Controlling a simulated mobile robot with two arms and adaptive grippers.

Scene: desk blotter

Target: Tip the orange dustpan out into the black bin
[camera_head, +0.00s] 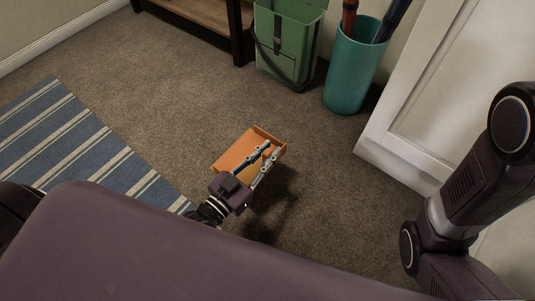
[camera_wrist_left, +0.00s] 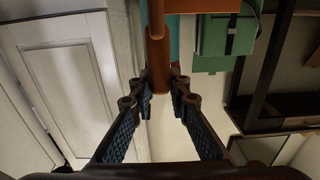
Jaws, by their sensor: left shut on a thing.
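The orange dustpan (camera_head: 236,152) is near the middle of the head view, above the carpet, with a dark shadow on the floor to its lower right. My left gripper (camera_head: 268,152) is shut on its handle. In the left wrist view the orange handle (camera_wrist_left: 157,55) runs between the fingertips of the left gripper (camera_wrist_left: 162,82), and part of the pan shows at the top edge. I cannot make out any contents in the pan. No black bin shows in either view. My right gripper is out of view; only links of the right arm show.
A green container (camera_head: 270,40) with a dark strap and a teal stand (camera_head: 350,75) holding long items stand at the back. A dark wooden shelf (camera_head: 200,15) is left of them. A white door (camera_head: 440,90) is at right. A striped rug (camera_head: 75,140) lies left; carpet between is clear.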

